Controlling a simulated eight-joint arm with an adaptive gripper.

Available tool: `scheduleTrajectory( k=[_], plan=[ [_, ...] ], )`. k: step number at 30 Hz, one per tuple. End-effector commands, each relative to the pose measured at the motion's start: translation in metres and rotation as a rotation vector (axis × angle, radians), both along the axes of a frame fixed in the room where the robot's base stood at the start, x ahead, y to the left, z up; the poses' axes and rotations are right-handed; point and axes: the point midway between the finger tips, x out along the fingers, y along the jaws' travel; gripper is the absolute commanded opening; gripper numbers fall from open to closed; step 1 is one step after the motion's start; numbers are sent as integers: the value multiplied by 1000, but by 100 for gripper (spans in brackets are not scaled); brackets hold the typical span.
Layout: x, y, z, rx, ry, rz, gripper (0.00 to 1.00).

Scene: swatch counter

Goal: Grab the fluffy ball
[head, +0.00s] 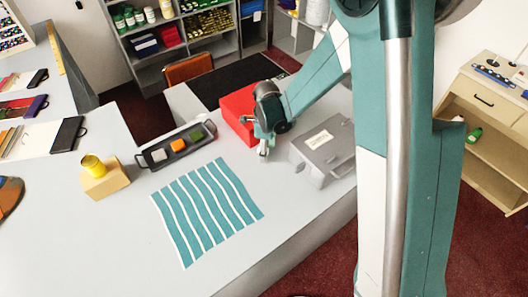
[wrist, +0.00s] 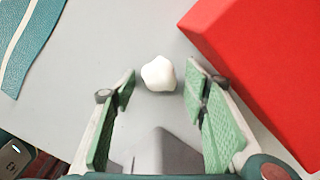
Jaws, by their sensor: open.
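A small white, rounded, lumpy ball (wrist: 158,74) lies on the pale grey counter in the wrist view. It sits between the tips of my gripper (wrist: 160,82), with a gap on each side. My gripper's green-padded fingers are spread open and hold nothing. In the head view my gripper (head: 263,150) points down at the counter between the red box and the grey case. The ball cannot be told apart from the gripper there.
A red box (head: 238,110) stands close beside my gripper; it also fills the right of the wrist view (wrist: 270,60). A grey case (head: 325,150), a dark tray (head: 160,162) with coloured blocks, a teal striped cloth (head: 207,210) and a wooden block (head: 106,182) with a yellow cylinder are around.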

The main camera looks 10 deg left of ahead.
Motion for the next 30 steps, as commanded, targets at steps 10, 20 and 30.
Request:
scheduleTrajectory(
  k=[10, 20, 30],
  plan=[
    [0, 0, 0, 0, 0, 0, 44],
    [0, 0, 0, 0, 0, 0, 22],
    [0, 0, 0, 0, 0, 0, 22]
  ],
)
